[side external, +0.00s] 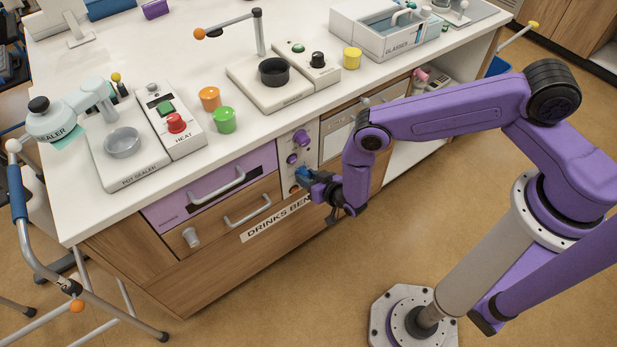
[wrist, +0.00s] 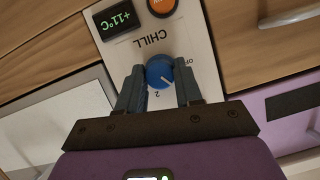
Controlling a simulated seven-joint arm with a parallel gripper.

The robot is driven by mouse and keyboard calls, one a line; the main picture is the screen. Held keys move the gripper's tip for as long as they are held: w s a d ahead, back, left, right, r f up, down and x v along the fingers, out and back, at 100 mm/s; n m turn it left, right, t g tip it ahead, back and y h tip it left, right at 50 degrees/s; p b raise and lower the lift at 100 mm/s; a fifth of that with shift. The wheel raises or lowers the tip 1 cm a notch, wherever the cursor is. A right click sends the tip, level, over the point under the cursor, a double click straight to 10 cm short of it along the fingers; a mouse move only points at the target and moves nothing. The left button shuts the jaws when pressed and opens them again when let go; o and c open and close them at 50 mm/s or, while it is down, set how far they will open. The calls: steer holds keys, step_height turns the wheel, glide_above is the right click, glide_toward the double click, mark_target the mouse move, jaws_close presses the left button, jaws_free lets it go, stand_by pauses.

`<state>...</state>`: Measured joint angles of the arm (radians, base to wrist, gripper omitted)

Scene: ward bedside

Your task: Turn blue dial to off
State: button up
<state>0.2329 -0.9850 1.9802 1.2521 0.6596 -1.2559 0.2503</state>
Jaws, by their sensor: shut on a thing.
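The blue dial (wrist: 160,72) sits on a pale panel marked CHILL, which appears upside down in the wrist view. A small "2" shows just below the dial and an "OFF" mark to its right. The dial has a pale mark on its face, too small to read its exact aim. My gripper (wrist: 159,75) has one finger on each side of the dial and is shut on it.
On the same panel, a display (wrist: 117,20) reads +11°C beside an orange button (wrist: 162,5). Two purple knobs (side external: 300,138) sit higher on the bench front. Drawers with bar handles (side external: 247,209) flank the panel on the left.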

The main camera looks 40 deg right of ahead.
steer(key=shift+a+f+n+h, duration=0.1)
steer(key=shift+n+h, duration=1)
steer(key=shift+n, duration=0.5)
steer(key=shift+a+n+h, duration=0.1)
steer(key=shift+n+h, duration=1)
steer(key=shift+n, duration=0.5)
steer(key=o, duration=1)
steer(key=shift+o, duration=0.2)
steer(key=v, duration=1.7)
steer(key=shift+s+f, duration=0.2)
steer(key=shift+s, duration=0.15)
steer(key=shift+a, duration=0.1)
